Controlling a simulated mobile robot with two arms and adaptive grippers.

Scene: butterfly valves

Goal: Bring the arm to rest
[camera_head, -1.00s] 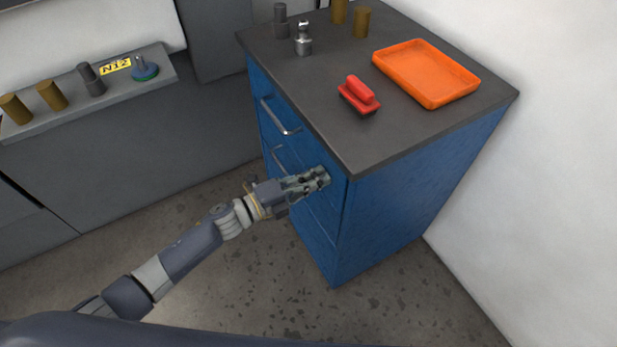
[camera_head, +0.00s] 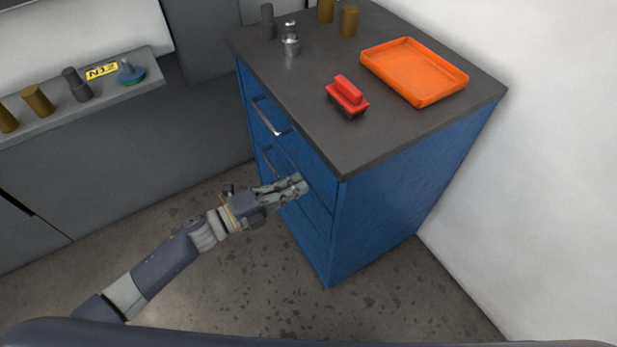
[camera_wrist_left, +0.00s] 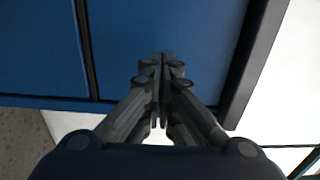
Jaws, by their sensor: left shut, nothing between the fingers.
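My left arm (camera_head: 165,268) reaches in from the lower left in the head view. My left gripper (camera_head: 299,186) is shut and empty in front of the blue drawer cabinet (camera_head: 385,195), near its drawer fronts. In the left wrist view the fingers of my left gripper (camera_wrist_left: 160,62) are together, with the blue cabinet front (camera_wrist_left: 190,35) beyond them. I cannot tell whether the fingertips touch the cabinet. My right gripper is not in view.
A grey ledge (camera_head: 110,95) with several parts stands at left. Speckled floor (camera_head: 230,290) lies open below the arm.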

